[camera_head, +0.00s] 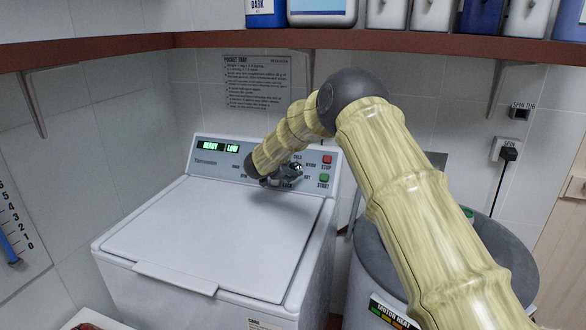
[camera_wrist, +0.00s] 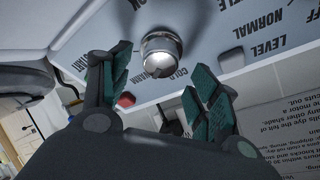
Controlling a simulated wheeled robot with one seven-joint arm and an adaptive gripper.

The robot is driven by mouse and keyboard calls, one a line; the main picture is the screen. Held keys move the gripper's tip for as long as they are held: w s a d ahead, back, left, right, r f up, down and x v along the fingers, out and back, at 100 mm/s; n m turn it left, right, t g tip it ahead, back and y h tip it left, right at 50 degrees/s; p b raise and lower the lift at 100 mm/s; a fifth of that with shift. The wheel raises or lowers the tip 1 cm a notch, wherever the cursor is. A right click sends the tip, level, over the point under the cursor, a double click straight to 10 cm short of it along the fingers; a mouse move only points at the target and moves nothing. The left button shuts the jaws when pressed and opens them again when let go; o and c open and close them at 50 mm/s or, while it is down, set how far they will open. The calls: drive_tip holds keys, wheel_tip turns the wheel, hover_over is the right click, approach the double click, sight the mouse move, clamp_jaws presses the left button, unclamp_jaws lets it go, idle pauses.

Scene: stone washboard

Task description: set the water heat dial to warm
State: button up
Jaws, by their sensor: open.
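The washer's control panel (camera_head: 215,158) stands at the back of the white machine. In the wrist view, a round silver dial (camera_wrist: 161,52) sits on the panel, with the word COLD beside its lower edge. A faceted edge of the dial faces that word, but I cannot tell its exact setting. My gripper (camera_wrist: 160,88) is open, with one dark green padded finger on each side below the dial, and holds nothing. In the head view, my gripper (camera_head: 280,178) is at the right part of the panel and covers much of the dial area and its labels.
A red STOP button (camera_head: 327,160) and a green START button (camera_head: 323,178) are close to my gripper. The display (camera_head: 220,147) reads READY and LOW. A brown shelf (camera_head: 430,43) with bottles hangs above. The white lid (camera_head: 200,235) is clear. A grey tub (camera_head: 500,255) stands at right.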

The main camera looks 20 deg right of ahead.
drive_tip(key=v, duration=0.9)
